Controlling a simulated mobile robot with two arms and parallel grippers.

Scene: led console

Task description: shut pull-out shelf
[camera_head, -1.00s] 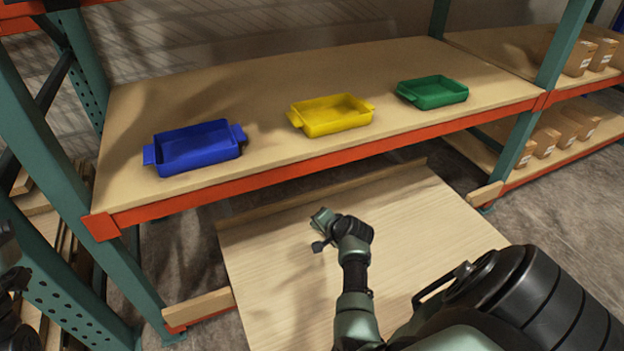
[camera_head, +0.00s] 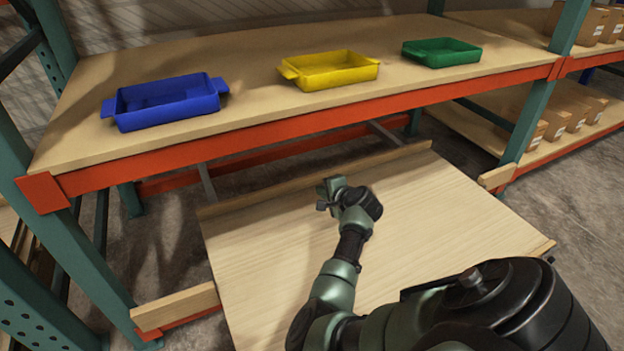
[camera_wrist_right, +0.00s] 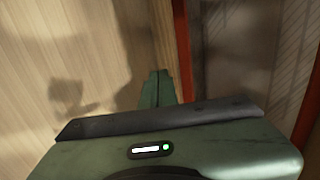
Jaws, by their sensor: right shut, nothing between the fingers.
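The pull-out shelf (camera_head: 420,225) is a pale wooden board below the rack's fixed upper shelf. It stands pulled out, with a raised wooden lip (camera_head: 270,196) along its rack-side edge. A gap with two metal rails shows between that lip and the rack. My right gripper (camera_head: 325,195) is shut and empty over the board, close to the lip; I cannot tell whether it touches. In the right wrist view its closed fingers (camera_wrist_right: 158,88) show beside pale wood with the gripper's shadow on it. My left gripper is out of view.
The upper shelf (camera_head: 240,100) holds a blue bin (camera_head: 165,101), a yellow bin (camera_head: 330,70) and a green bin (camera_head: 441,52). Its orange beam (camera_head: 290,132) runs above the gap. Green uprights (camera_head: 527,122) flank the bay. Cartons (camera_head: 575,115) stand at right.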

